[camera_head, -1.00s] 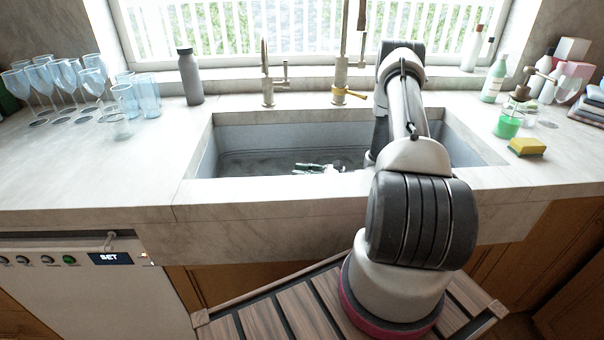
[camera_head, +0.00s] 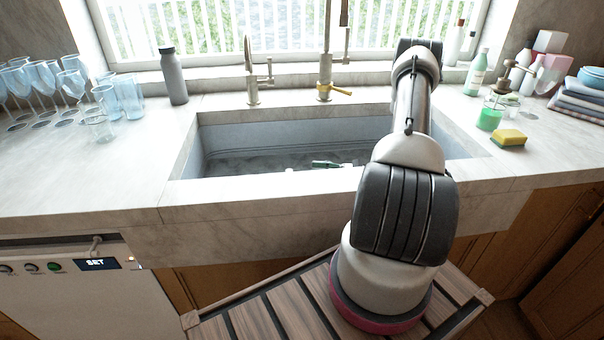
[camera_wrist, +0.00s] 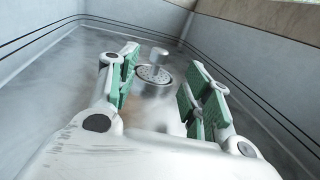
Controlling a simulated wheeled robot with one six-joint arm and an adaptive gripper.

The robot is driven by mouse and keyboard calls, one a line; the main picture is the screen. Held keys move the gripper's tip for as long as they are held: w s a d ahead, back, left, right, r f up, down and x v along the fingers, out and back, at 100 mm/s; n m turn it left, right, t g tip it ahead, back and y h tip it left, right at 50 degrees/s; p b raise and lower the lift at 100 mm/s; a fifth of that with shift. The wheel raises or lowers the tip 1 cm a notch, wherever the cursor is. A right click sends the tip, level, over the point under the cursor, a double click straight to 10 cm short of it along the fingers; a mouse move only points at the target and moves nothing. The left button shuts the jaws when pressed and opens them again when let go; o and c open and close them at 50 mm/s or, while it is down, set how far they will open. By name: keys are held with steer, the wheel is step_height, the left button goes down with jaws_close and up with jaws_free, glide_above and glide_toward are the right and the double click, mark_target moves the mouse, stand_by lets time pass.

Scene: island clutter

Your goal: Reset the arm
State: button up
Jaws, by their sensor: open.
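My arm reaches over the front edge of the sink (camera_head: 290,190) and down into its basin. My gripper (camera_wrist: 160,85) is open and empty in the wrist view, its green-padded fingers spread apart. Behind the fingers, a round metal drain with a knob (camera_wrist: 155,70) shows in the sink floor. In the head view, a small green and white part of my gripper (camera_head: 325,164) shows low inside the basin, and the arm hides some of the basin's right side.
Blue glasses (camera_head: 128,98) stand on the left counter, with a grey bottle (camera_head: 173,76) by the window. Two taps stand behind the sink, one brass-handled (camera_head: 325,75). On the right are a yellow sponge (camera_head: 508,138), green soap (camera_head: 489,119), bottles and folded cloths (camera_head: 580,105).

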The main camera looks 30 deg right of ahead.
steer(key=shift+v, duration=1.1)
steer(key=s+a+r+n+g+h, duration=0.1)
steer(key=s+a+r+n+g, duration=0.2)
steer(key=r, duration=0.4)
steer(key=s+a+r+n+g+h, duration=0.1)
steer(key=a+r+n+g, duration=0.3)
steer(key=r+n, duration=0.2)
steer(key=s+a+r+n+g+h, duration=0.1)
steer(key=s+a+r+n+g, duration=0.25)
steer(key=r, duration=0.35)
steer(key=s+r+n+t+h, duration=0.4)
steer(key=s+r+n+h, duration=0.7)
steer(key=s+r+n, duration=0.2)
steer(key=shift+s+d+r, duration=0.35)
steer(key=shift+d+r, duration=0.05)
steer(key=shift+r, duration=0.4)
